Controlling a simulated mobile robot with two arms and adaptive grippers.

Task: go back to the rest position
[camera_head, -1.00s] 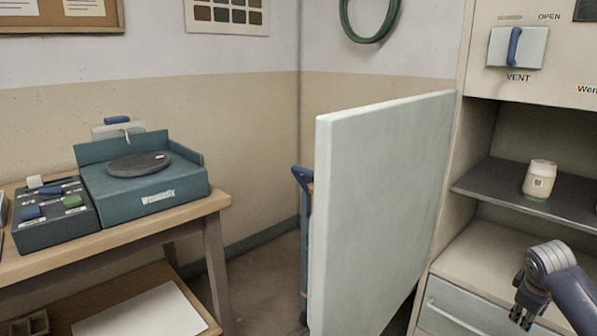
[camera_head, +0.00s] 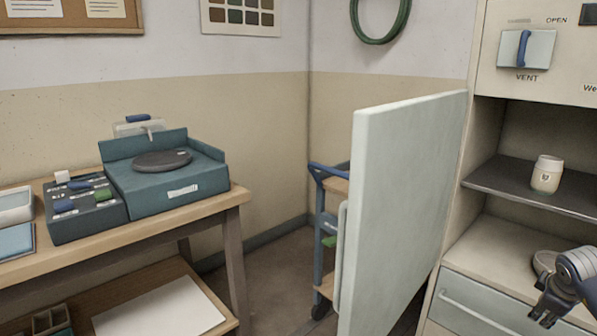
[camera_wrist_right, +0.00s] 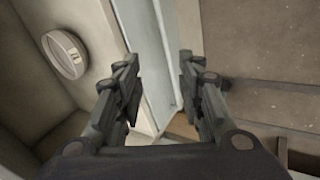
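My right gripper (camera_head: 546,312) shows at the lower right of the head view, in front of the cabinet's drawer. In the right wrist view its two fingers (camera_wrist_right: 160,75) stand apart with nothing between them, so it is open and empty. My left gripper is not in any view.
An open cabinet door (camera_head: 400,210) sticks out mid-view. A white jar (camera_head: 547,174) stands on the dark shelf (camera_head: 510,183); a round pale object (camera_head: 543,262) lies below. A cart (camera_head: 325,240) is behind the door. A wooden table (camera_head: 235,197) at left carries a blue wheel machine (camera_head: 170,185).

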